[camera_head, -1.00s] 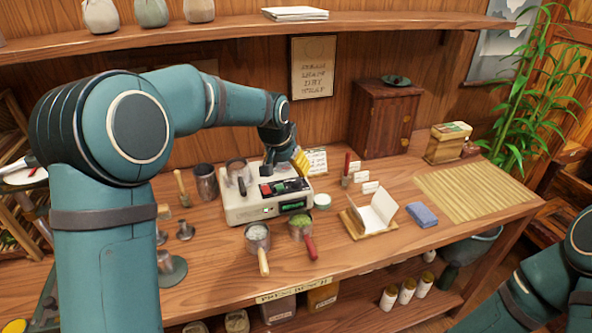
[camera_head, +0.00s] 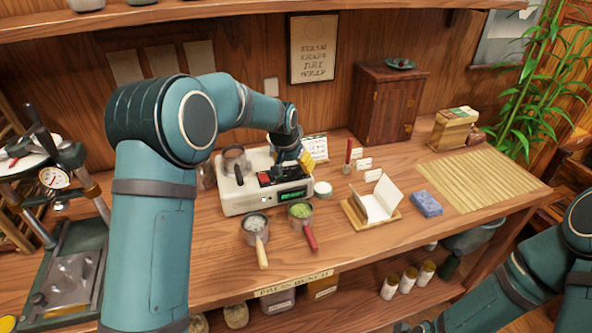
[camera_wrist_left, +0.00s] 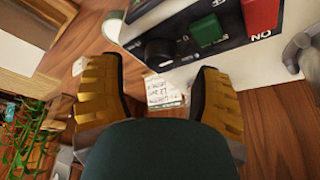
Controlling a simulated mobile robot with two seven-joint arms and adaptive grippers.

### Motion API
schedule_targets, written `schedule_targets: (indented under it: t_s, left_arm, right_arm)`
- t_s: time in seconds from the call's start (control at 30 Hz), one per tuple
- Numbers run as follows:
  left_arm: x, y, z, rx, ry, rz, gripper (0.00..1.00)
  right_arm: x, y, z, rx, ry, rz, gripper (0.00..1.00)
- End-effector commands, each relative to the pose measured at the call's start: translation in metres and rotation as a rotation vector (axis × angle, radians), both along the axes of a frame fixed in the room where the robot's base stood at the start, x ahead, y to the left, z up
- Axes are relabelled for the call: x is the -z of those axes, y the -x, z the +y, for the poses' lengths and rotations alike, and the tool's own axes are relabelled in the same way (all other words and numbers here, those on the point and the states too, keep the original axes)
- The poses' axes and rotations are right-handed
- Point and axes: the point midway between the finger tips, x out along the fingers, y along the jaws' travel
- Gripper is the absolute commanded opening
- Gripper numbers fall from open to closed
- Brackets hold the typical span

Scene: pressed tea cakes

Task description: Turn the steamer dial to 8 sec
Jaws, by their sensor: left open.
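The cream steamer (camera_head: 237,203) stands on the bench in the head view, with a red switch and a green-lit display on its dark panel. Its black dial (camera_wrist_left: 160,50) shows in the left wrist view, beside a green button (camera_wrist_left: 206,30) and a red ON switch (camera_wrist_left: 262,14). My left gripper (camera_head: 306,160) is over the steamer's right end. In the wrist view its yellow fingers (camera_wrist_left: 154,70) are open and empty, one on either side of the dial, apart from it. The dial's setting cannot be read. My right gripper is out of view.
Two handled cups, one with white contents (camera_head: 255,224) and one with green (camera_head: 300,211), stand in front of the steamer. A round white tin (camera_head: 322,189) is close to its right. A press (camera_head: 72,265) stands at the left. A bamboo mat (camera_head: 482,182) lies at the right.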

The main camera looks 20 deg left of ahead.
Motion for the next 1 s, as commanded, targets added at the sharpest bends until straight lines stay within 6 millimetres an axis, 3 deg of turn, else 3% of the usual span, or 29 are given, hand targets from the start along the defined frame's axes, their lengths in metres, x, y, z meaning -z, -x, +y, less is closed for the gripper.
schedule_targets:
  t_s: [0.2,0.6,0.7,0.8,1.0]
  left_arm:
    - [0.022,-0.009,-0.002,0.000,0.000,0.000,0.65]
    - [0.026,-0.011,-0.002,0.000,0.000,-0.001,0.63]
    - [0.026,-0.011,-0.002,0.000,0.000,-0.001,0.28]
    - [0.026,-0.011,-0.002,0.000,0.000,-0.001,0.00]
    - [0.026,-0.011,-0.002,0.000,0.000,-0.001,0.00]
  right_arm:
    - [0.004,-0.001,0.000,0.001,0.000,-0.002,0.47]
    - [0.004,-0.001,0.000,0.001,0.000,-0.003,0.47]
    - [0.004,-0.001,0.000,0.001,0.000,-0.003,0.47]
    - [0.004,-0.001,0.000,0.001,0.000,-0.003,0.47]
    - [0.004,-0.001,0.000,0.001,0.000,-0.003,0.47]
